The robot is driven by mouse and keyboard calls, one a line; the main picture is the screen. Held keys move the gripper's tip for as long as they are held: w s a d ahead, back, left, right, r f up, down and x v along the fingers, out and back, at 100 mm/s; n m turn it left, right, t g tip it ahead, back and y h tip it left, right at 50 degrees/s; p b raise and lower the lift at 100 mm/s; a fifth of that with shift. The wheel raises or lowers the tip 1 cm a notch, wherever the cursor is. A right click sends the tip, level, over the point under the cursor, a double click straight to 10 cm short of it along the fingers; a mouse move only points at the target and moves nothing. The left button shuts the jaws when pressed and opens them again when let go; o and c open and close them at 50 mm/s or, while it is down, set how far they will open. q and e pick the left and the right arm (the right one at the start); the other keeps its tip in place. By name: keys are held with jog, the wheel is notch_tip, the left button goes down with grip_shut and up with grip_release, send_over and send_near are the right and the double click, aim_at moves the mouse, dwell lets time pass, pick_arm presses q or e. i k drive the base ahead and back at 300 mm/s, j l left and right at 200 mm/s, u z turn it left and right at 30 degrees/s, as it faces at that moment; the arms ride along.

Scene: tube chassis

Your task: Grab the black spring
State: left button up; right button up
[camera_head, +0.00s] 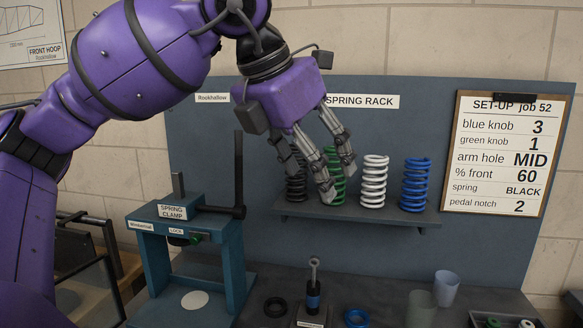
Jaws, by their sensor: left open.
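The black spring (296,189) stands on the spring rack shelf (400,216) at its left end, partly hidden behind my fingers. My left gripper (317,178) comes down from above in front of the rack, with its fingers open and pointing down. Its fingers overlap the black spring and the green spring (337,185) in the picture. I cannot tell whether any finger touches a spring. My right gripper is not in view.
A white spring (374,182) and a blue spring (415,184) stand further right on the shelf. The blue spring clamp (240,252) stands at the left. Below are a shock absorber (313,290), rings, cups (446,288) and a tray (477,320). A set-up clipboard (507,152) hangs right.

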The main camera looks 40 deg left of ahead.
aim_at(294, 180)
jog(key=i+j, duration=0.15)
jog(key=j, duration=0.2)
jog(key=i+j, duration=0.2)
jog(key=j, duration=0.15)
jog(key=i+j, duration=0.15)
jog(key=j, duration=0.2)
